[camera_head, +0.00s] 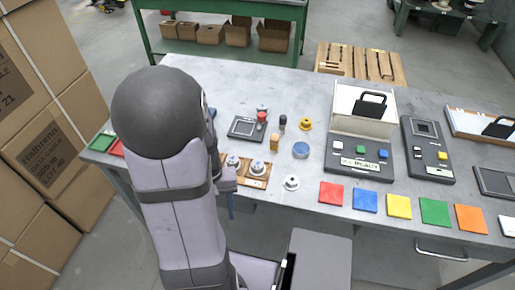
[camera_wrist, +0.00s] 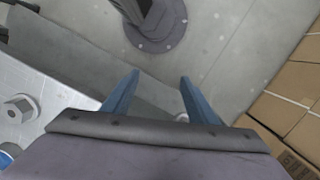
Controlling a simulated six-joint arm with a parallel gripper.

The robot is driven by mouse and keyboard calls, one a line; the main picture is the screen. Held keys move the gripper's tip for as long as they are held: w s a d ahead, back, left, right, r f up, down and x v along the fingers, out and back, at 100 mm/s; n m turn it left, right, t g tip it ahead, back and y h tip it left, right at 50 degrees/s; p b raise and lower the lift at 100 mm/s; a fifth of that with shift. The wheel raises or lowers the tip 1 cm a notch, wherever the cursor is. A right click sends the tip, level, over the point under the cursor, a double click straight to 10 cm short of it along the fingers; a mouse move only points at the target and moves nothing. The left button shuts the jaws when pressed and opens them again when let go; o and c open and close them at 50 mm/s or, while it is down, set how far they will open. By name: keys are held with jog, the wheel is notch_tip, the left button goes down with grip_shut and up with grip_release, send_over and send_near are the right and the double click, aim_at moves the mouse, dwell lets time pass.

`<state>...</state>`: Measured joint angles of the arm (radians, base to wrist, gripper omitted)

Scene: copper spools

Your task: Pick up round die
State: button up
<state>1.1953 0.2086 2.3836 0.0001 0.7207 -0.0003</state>
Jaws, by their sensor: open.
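My gripper (camera_wrist: 160,77) is open, and nothing is between its two blue fingers. In the head view a blue finger (camera_head: 231,205) hangs by the table's front edge. I cannot tell for sure which piece is the round die. A silver round piece with a flange (camera_head: 291,183) stands alone on the table, right of my gripper. Two similar silver pieces, one left (camera_head: 233,161) and one right (camera_head: 257,168), sit on a wooden board (camera_head: 258,183), partly hidden by my arm. A silver piece (camera_wrist: 20,108) shows at the left of the wrist view, apart from the fingers.
The grey table (camera_head: 350,211) also holds a blue round dish (camera_head: 300,150), a yellow round piece (camera_head: 305,124) and a black-framed square tray (camera_head: 244,128). Coloured square tiles line the front right, including a red tile (camera_head: 331,193). Cardboard boxes (camera_head: 45,120) stand at the left.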

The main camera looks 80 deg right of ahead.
aim_at(258, 164)
jog(key=s+d+r+m+p, duration=0.2)
jog(key=d, duration=0.2)
jog(key=s+d+r+m+p, duration=0.2)
jog(key=s+d+r, duration=0.1)
jog(key=d, duration=0.2)
jog(key=s+d+r+m+h+p, duration=0.1)
jog(key=s+d+r+m+p, duration=0.1)
jog(key=d+r+m, duration=0.1)
jog(key=shift+s+d+r+t, duration=0.1)
jog(key=shift+s+d+t, duration=0.1)
jog(key=shift+d, duration=0.15)
jog(key=shift+s+d+r+t, duration=0.1)
jog(key=shift+d+t, duration=0.1)
jog(key=shift+d, duration=0.15)
jog(key=d+m, duration=0.1)
jog(key=d+r, duration=0.1)
jog(key=d+r+m+h, duration=0.1)
jog(key=shift+w+d+m, duration=0.25)
jog(key=shift+d+m, duration=0.05)
jog(key=shift+d, duration=0.05)
jog(key=shift+r+m, duration=0.15)
jog(key=shift+m, duration=0.55)
jog(key=shift+a+m, duration=0.1)
jog(key=shift+m, duration=1.1)
jog(key=shift+s+f+p, duration=0.15)
jog(key=shift+f+p, duration=1.55)
jog(key=shift+f, duration=2)
grip_shut()
